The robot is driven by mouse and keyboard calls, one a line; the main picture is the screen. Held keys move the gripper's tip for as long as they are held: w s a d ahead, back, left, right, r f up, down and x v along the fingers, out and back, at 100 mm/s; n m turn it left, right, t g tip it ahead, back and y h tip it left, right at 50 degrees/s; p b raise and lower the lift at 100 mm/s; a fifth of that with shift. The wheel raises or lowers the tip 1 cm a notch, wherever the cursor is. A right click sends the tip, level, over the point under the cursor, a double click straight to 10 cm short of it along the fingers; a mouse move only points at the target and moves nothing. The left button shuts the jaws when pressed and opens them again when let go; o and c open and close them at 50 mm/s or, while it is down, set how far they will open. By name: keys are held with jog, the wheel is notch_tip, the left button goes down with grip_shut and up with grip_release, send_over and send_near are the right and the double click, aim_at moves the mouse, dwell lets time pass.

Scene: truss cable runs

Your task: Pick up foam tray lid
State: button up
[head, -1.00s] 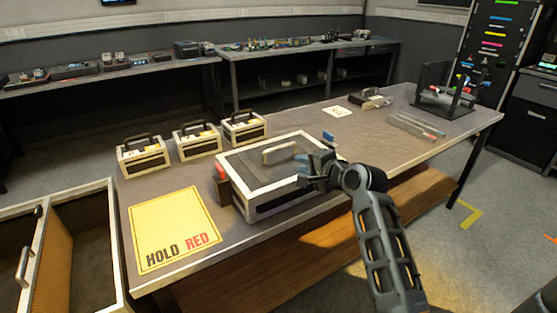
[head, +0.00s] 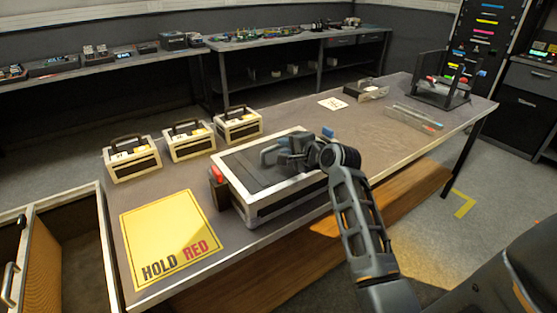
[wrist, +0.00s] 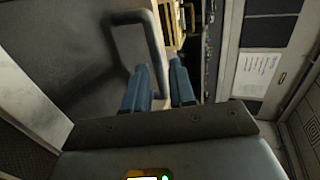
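The foam tray lid (head: 250,168) is a dark flat panel on top of the large white-edged case (head: 285,200) on the table. Its grey loop handle (wrist: 154,40) stands up from the dark panel in the wrist view. My gripper (head: 275,152) is over the lid at the handle, which it mostly hides in the head view. In the wrist view my gripper's blue fingertips (wrist: 159,72) are apart, with one side of the handle seen in the gap between them. Contact with the handle cannot be told.
A yellow HOLD RED mat (head: 172,238) lies left of the case, with a red-topped block (head: 216,178) between. Several small handled cases (head: 188,140) stand behind. A black rack (head: 442,82) and a clear tray (head: 415,117) are at the far right. The table's middle right is clear.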

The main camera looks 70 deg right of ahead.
aim_at(280, 146)
jog(key=shift+x, duration=2)
jog(key=shift+a, duration=0.15)
jog(key=shift+c, duration=0.3)
jog(key=shift+f, duration=0.1)
grip_shut()
